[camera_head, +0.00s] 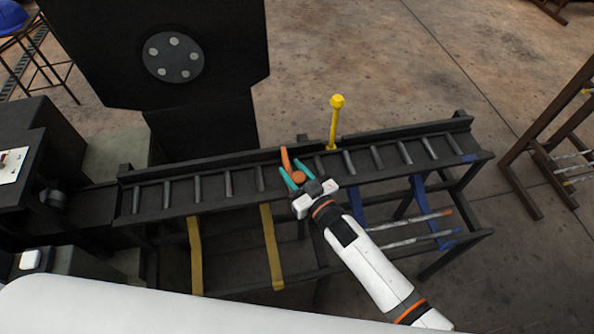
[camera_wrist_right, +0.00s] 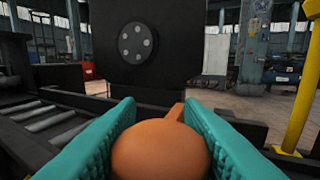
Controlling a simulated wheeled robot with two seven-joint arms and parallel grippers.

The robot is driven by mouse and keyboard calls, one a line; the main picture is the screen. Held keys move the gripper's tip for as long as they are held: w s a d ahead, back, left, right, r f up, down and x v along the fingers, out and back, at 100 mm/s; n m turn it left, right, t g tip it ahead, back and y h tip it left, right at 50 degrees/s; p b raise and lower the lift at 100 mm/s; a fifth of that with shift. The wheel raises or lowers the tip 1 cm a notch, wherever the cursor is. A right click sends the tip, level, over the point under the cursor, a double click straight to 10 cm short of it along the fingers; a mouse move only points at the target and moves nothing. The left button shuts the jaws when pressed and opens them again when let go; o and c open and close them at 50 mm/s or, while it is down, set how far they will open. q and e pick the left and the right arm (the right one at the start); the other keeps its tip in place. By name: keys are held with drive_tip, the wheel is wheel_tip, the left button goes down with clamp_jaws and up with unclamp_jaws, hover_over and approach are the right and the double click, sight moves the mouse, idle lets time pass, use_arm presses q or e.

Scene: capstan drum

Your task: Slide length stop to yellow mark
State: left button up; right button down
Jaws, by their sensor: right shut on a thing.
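The yellow mark (camera_head: 333,122) is a yellow post with a knobbed top at the conveyor's far rail, to the right of the stop. It also shows in the right wrist view (camera_wrist_right: 300,85). My left gripper is not in view.
The roller conveyor (camera_head: 228,183) runs left to right with bare rollers on both sides of the stop. A black machine with a round bolted disc (camera_head: 173,57) stands behind it. Metal bars (camera_head: 410,219) lie below the conveyor, and a rack (camera_head: 545,140) stands at the right.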

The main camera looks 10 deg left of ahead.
drive_tip(key=shift+s+a, duration=0.2)
drive_tip(key=c, duration=1)
unclamp_jaws()
drive_tip(key=shift+a, duration=0.15)
drive_tip(key=shift+s+d, duration=0.1)
drive_tip(key=shift+d, duration=0.15)
drive_tip(key=v, duration=1.1)
drive_tip(key=shift+s+d, duration=0.2)
